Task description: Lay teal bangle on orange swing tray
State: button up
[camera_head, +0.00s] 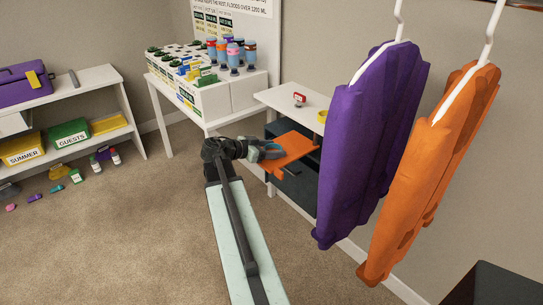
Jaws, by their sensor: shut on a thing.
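The orange swing tray (294,147) is a flat orange panel beside the white stand, above a dark drawer unit. My gripper (272,151) is at the tray's left edge, with its fingers over or just in front of it. It is shut on the teal bangle (265,147), which shows only as a small teal patch among the fingers. Most of the bangle is hidden, and I cannot tell whether it touches the tray.
A white stand (290,97) behind the tray holds a small red item (299,99) and a yellow round thing (321,116). A purple garment (365,140) and an orange garment (430,180) hang close on the right.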

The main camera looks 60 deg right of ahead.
jog(key=shift+w+a, duration=0.1)
jog(key=o, duration=0.9)
jog(key=shift+f, duration=0.15)
jog(key=o, duration=0.4)
jog(key=shift+r+p, duration=0.25)
jog(key=shift+p, duration=0.05)
jog(key=p+v, duration=0.4)
jog(key=v, duration=0.8)
